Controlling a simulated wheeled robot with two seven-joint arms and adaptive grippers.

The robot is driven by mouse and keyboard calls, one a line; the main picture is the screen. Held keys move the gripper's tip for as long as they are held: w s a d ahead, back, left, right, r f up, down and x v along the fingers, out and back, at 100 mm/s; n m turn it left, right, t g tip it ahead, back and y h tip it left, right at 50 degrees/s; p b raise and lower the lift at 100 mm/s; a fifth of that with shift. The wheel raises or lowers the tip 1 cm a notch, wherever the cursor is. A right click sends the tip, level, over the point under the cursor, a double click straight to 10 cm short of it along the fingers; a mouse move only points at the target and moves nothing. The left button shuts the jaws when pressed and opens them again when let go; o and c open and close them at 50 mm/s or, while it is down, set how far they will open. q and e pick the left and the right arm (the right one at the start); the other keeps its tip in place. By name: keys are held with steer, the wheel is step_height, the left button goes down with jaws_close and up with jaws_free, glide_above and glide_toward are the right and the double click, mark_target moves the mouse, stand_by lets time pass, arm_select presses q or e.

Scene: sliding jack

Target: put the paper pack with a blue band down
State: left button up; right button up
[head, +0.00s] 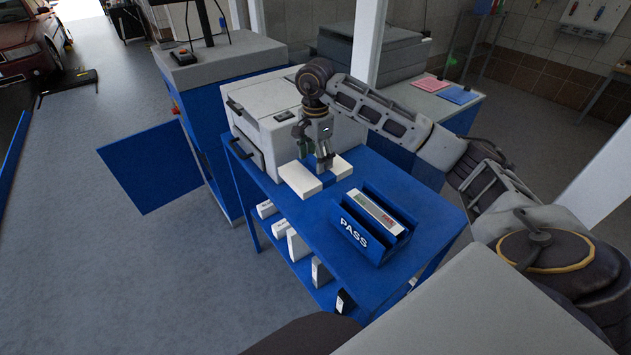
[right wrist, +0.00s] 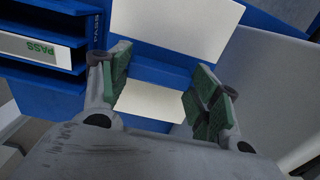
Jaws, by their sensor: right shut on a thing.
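The paper pack (head: 300,181) is white with a blue band across its middle. It lies flat at the table-top level in front of the white printer-like machine; I cannot tell whether it touches the blue table (head: 318,212). My right gripper (head: 317,161) points down over the band and is shut on the pack. In the right wrist view the pack (right wrist: 190,25) shows beyond and between the green-padded fingers of the right gripper (right wrist: 160,88). My left gripper is not in view.
A blue holder marked PASS (head: 352,231) stands right of the pack, with a white labelled box (head: 377,212) in it. The white machine (head: 275,118) is close behind. Several white packs stand on the lower shelf. A blue panel (head: 148,170) hangs at left.

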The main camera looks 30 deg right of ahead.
steer(key=shift+f+p, duration=0.35)
steer(key=shift+f, duration=1.85)
steer(key=shift+f, duration=0.1)
steer(key=shift+f+p, duration=0.35)
steer(key=shift+f, duration=1.45)
steer(key=shift+f, duration=0.15)
steer(key=o, duration=1.8)
steer(key=shift+o, duration=0.2)
steer(key=shift+r+b, duration=1.15)
steer(key=shift+r, duration=5)
